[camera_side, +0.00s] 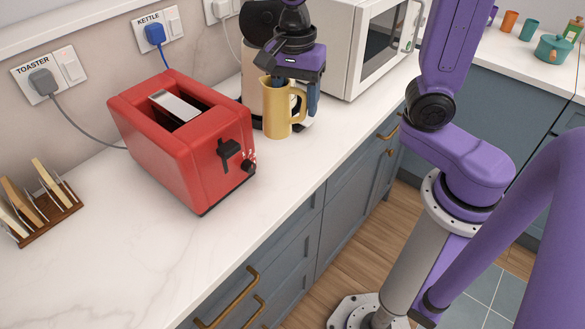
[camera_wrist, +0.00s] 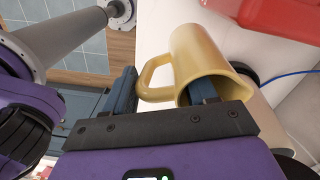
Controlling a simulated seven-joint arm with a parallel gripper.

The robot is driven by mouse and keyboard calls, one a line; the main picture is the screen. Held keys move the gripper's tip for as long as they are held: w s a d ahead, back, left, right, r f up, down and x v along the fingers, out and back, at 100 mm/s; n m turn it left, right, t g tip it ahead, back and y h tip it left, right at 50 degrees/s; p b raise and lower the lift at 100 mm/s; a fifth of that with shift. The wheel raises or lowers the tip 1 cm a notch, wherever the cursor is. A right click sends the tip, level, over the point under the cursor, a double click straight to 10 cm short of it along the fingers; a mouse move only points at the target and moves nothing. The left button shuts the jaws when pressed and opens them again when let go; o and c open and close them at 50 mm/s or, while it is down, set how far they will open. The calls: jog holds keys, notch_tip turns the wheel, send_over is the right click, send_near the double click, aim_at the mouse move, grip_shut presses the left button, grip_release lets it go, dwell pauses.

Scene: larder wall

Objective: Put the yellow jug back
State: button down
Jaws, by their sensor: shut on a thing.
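The yellow jug (camera_side: 277,109) is upright at the back of the counter, just right of the red toaster, in the side view. I cannot tell whether its base touches the counter. My gripper (camera_side: 295,92) comes down on it from above and is shut on it. In the wrist view, the jug (camera_wrist: 199,53) has one finger of my gripper (camera_wrist: 163,80) inside its mouth and the other outside its handle. The handle is on the right in the side view.
The red toaster (camera_side: 180,140) stands close left of the jug. A beige and black appliance (camera_side: 251,60) is behind it, partly hidden by my gripper. A white microwave (camera_side: 340,50) stands to the right. A toast rack (camera_side: 45,215) is far left. The front counter is clear.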

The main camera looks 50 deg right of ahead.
jog(key=shift+s+a+f+m, duration=0.1)
jog(key=shift+s+f+m, duration=0.5)
jog(key=shift+f, duration=1.1)
jog(key=shift+s+f+m, duration=0.5)
jog(key=shift+f+m, duration=0.15)
jog(key=shift+f, duration=1.05)
jog(key=shift+s+a+f+m, duration=0.1)
jog(key=shift+s+f+m, duration=0.5)
jog(key=shift+f, duration=1.1)
jog(key=shift+d+f, duration=0.1)
jog(key=shift+f, duration=0.1)
jog(key=shift+c, duration=1.7)
grip_release()
jog(key=shift+w+r, duration=0.1)
jog(key=shift+r, duration=0.05)
